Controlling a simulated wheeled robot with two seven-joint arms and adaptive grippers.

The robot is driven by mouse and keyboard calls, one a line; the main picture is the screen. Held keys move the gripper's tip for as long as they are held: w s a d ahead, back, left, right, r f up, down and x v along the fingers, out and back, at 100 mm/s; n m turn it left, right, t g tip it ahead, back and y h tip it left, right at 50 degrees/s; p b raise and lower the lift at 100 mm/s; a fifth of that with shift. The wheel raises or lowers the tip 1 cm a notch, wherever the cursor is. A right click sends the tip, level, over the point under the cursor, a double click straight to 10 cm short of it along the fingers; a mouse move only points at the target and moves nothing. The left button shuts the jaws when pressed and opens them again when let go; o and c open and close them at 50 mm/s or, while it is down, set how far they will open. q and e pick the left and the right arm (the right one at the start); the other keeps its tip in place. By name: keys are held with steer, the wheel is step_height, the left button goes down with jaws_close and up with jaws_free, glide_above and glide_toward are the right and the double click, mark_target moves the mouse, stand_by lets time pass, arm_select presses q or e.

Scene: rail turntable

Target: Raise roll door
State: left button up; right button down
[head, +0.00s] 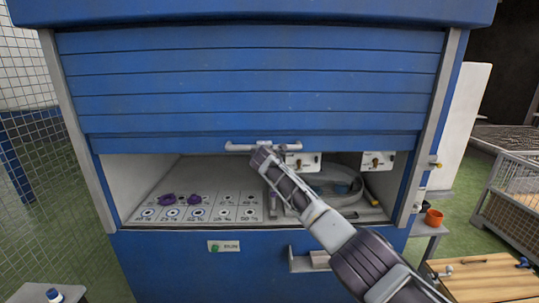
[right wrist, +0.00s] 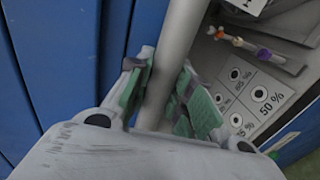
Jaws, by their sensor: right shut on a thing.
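The blue slatted roll door (head: 250,85) is part-way up, with an open gap below its bottom edge. A light grey bar handle (head: 240,147) runs along the door's bottom edge. My right gripper (head: 264,156) is at the middle of this handle. In the right wrist view, the green-padded fingers of my right gripper (right wrist: 165,95) are shut on the grey bar handle (right wrist: 182,35), one pad on each side. The blue door also shows at the left there (right wrist: 85,50). My left gripper is not in view.
Inside the cabinet, a white marked panel (head: 200,208) holds two purple knobs (head: 166,200). A coiled grey band (head: 335,180) lies at the right inside. An orange cup (head: 433,217) stands on a side shelf. Wire mesh (head: 25,130) is at the left.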

steer(key=shift+r, duration=0.6)
steer(key=c, duration=1.3)
jaws_free()
steer(key=shift+o, duration=0.2)
steer(key=shift+f, duration=0.1)
steer(key=shift+s, duration=0.35)
